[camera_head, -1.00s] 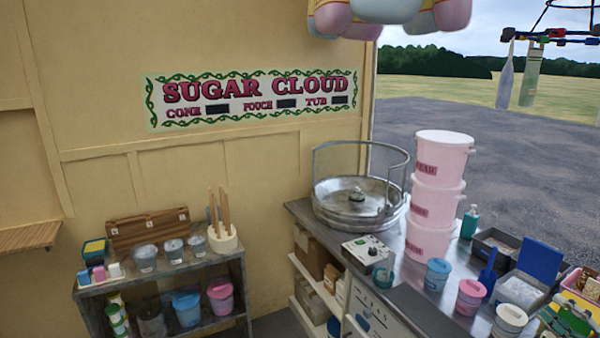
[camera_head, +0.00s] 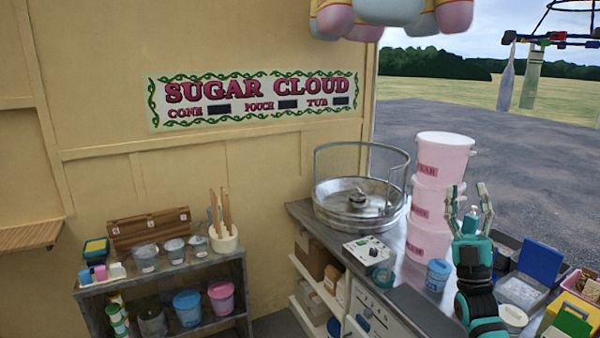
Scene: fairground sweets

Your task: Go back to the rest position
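My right gripper (camera_head: 468,203) is raised over the right part of the metal counter (camera_head: 413,304), in front of the stacked pink tubs (camera_head: 429,207). Its two fingers point up and stand apart, with nothing seen held between them. My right arm hides the pink cup and part of the counter behind it. My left gripper is not in the head view.
A metal candy-floss pan (camera_head: 357,205) stands at the back of the counter. A blue-lidded cup (camera_head: 437,276), a white-lidded cup (camera_head: 513,317) and a blue bin lid (camera_head: 540,260) are near my arm. A low shelf (camera_head: 163,285) stands left.

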